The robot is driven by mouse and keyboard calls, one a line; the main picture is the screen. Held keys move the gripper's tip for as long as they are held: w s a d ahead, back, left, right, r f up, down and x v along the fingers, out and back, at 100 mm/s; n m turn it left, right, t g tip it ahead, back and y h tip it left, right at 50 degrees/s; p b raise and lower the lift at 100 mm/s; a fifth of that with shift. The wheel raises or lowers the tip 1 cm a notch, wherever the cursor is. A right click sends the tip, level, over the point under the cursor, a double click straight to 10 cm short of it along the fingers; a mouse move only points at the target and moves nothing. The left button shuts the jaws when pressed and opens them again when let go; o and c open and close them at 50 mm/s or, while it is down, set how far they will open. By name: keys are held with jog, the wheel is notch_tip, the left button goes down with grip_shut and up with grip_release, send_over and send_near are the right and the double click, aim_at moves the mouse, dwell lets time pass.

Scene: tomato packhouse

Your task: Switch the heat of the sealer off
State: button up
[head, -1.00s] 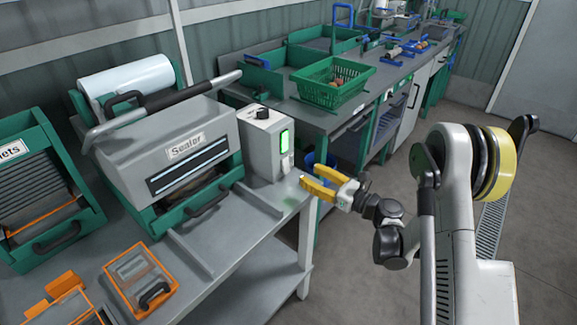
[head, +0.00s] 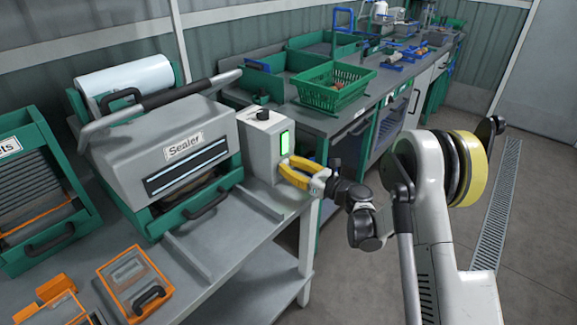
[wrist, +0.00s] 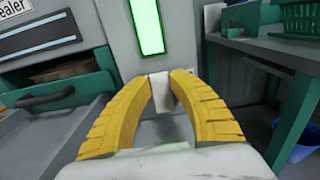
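The sealer (head: 131,151) is a grey machine with a long bar handle, labelled "Sealer", on the bench. At its right stands a grey control box (head: 259,141) with a black knob (head: 262,114) on top and a lit green panel (head: 285,143) on its face. The panel also shows in the wrist view (wrist: 147,25). A small pale tab (wrist: 161,92) sits below it. My gripper (head: 285,162) is at the box's face, its yellow fingers apart. In the wrist view the fingertips flank the tab; I cannot tell whether they touch it.
A second bench with a green basket (head: 333,85) stands behind. A blue bin (wrist: 292,140) is below at the right. Orange boxes (head: 135,281) lie on the front bench. The floor at the right is clear.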

grip_shut()
jog(key=shift+d+f+t+y, duration=0.1)
jog(key=shift+t+y, duration=0.4)
jog(key=o, duration=0.8)
grip_release()
jog(key=shift+o, duration=0.2)
jog(key=shift+s, duration=0.1)
jog(key=v, duration=0.7)
jog(key=shift+s+d, duration=0.1)
jog(key=shift+d, duration=0.05)
